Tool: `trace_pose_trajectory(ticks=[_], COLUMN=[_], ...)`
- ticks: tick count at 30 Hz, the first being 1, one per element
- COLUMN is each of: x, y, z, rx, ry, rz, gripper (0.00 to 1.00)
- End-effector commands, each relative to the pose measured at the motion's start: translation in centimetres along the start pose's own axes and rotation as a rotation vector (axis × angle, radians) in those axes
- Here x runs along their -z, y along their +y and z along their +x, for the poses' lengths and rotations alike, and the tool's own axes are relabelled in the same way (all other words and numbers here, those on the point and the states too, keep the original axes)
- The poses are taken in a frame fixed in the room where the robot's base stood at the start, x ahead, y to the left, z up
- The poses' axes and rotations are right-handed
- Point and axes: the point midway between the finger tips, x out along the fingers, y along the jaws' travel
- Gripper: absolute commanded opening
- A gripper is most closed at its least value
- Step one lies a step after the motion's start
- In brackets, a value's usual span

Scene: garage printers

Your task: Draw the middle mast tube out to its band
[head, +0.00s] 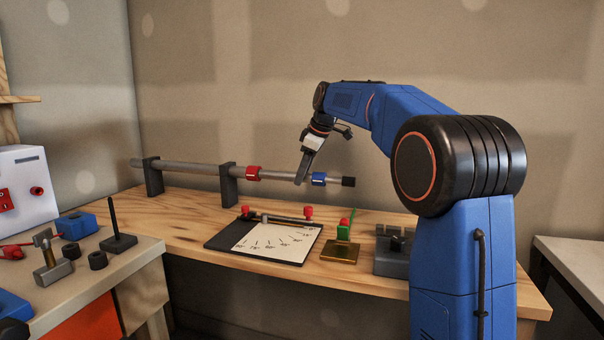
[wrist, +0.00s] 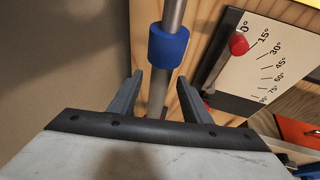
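The telescoping mast (head: 190,167) lies level above the bench in two dark uprights. Past the right upright come a red collar (head: 253,173), a bare grey tube section (head: 277,176), a blue collar (head: 319,179) and a black end (head: 348,182). My gripper (head: 301,180) is at the bare section, just left of the blue collar. In the wrist view my open fingers stand either side of the grey tube (wrist: 157,92), with a gap on each side, and the blue collar (wrist: 168,45) is just beyond the fingertips. I cannot make out a separate band mark on the tube.
Below the mast, a dark board with a white angle scale (head: 275,240) and red knobs lies on the wooden bench (head: 190,215). A green block (head: 343,230), brass plate (head: 341,250) and grey fixture (head: 393,255) stand to its right. A cluttered side table (head: 130,255) is at left.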

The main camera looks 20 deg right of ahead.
Motion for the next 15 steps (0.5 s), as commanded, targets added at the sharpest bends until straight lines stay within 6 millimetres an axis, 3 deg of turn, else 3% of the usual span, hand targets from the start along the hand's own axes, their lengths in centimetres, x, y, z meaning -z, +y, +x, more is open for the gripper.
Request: trace_pose_trajectory(ticks=[9,15], x=[0.0,0.0], y=[0.0,0.1], z=[-0.2,-2.4], rx=[0.0,-0.002], ry=[0.0,0.001], rz=[0.0,0.0], gripper=[0.43,0.43])
